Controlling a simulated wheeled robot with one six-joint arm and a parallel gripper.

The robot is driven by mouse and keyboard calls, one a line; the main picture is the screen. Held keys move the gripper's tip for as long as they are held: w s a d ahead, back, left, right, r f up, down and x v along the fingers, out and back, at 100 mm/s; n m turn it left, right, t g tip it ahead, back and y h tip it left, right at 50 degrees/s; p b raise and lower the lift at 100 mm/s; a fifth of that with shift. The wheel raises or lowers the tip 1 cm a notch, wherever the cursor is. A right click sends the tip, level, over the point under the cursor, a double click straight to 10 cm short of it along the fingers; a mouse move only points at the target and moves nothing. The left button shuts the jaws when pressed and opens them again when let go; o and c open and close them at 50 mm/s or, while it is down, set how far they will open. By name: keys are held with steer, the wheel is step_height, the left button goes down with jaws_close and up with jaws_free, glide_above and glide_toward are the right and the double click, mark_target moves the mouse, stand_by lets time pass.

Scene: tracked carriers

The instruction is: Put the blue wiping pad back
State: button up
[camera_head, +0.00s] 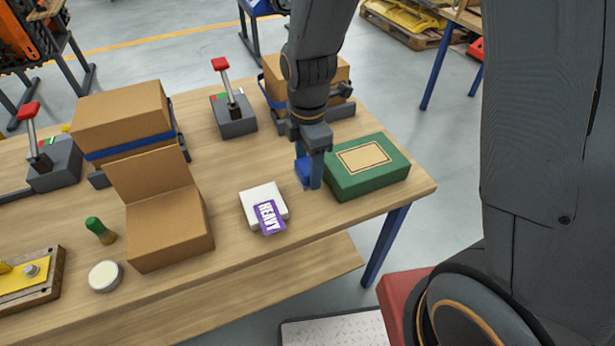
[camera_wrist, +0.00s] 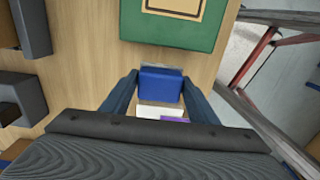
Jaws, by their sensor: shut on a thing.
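My gripper (camera_head: 311,180) points down over the right part of the table, just left of the green box. It is shut on the blue wiping pad (camera_head: 303,169), which is partly hidden by the fingers in the head view. In the wrist view the blue pad (camera_wrist: 160,85) sits between the two fingers (camera_wrist: 160,98). A grey edge shows along the pad's far side. I cannot tell whether the pad touches the table. The green box (camera_head: 370,180) has a tan panel on top; it also shows in the wrist view (camera_wrist: 185,30).
A white block (camera_head: 262,196) with a purple HEAVY label (camera_head: 268,216) lies left of my gripper. Further left are an open cardboard box (camera_head: 170,225), a round tin (camera_head: 105,276) and a green-topped bottle (camera_head: 100,230). Lever units (camera_head: 233,118) and strapped boxes (camera_head: 125,115) stand behind.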

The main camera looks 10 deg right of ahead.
mark_target(308, 179)
steer(key=shift+f, duration=2.15)
steer(key=shift+f, duration=0.1)
steer(key=o, duration=1.3)
